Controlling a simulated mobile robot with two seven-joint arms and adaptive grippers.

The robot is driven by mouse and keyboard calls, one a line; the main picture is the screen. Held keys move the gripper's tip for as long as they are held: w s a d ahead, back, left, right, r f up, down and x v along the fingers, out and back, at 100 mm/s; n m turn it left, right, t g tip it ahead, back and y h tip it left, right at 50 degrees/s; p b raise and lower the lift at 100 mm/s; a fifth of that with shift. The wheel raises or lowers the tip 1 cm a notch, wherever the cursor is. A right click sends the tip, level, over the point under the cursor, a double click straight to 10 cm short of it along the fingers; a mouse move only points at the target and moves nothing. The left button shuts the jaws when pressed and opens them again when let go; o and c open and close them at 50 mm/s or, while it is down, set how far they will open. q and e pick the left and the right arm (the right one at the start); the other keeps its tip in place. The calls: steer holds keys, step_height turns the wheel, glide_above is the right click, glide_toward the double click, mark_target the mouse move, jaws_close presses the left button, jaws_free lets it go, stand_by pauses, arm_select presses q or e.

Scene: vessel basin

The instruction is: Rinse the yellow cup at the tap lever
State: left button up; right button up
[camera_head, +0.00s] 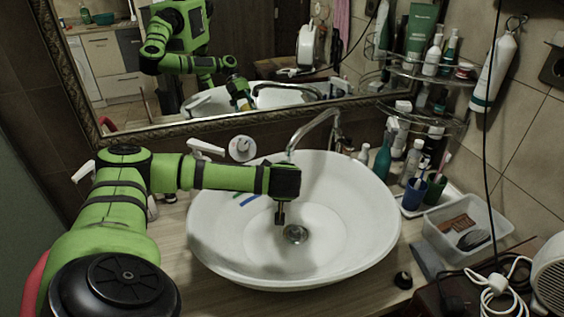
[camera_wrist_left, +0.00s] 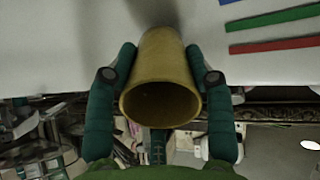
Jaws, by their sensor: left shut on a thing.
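The yellow cup (camera_wrist_left: 160,62) is between the two fingers of my left gripper (camera_wrist_left: 160,76) in the left wrist view. The fingers close on its sides, and its open mouth faces the wrist camera. In the head view my left gripper (camera_head: 281,214) hangs over the white basin (camera_head: 345,250), near the drain (camera_head: 295,234). The cup is hard to make out there. The curved metal tap (camera_head: 318,125) rises at the basin's back edge, behind and right of my gripper. I cannot tell clearly which part is its lever. My right gripper is not in view.
Coloured strips (camera_head: 248,199) lie on the basin's left inner side. Bottles (camera_head: 383,158), a toothbrush cup (camera_head: 414,194) and a clear plastic box (camera_head: 467,228) crowd the right counter. A mirror (camera_head: 120,80) stands behind. The basin's front and right interior are clear.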

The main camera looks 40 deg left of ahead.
arm_select(q)
steer(key=s+d, duration=0.5)
steer(key=s, duration=0.1)
steer(key=shift+d+b, duration=0.25)
steer(key=shift+b, duration=0.15)
steer(key=shift+w, duration=0.1)
stand_by(1.2)
steer(key=p+v, duration=0.1)
steer(key=v, duration=0.5)
steer(key=shift+s, duration=0.3)
steer(key=shift+r, duration=0.1)
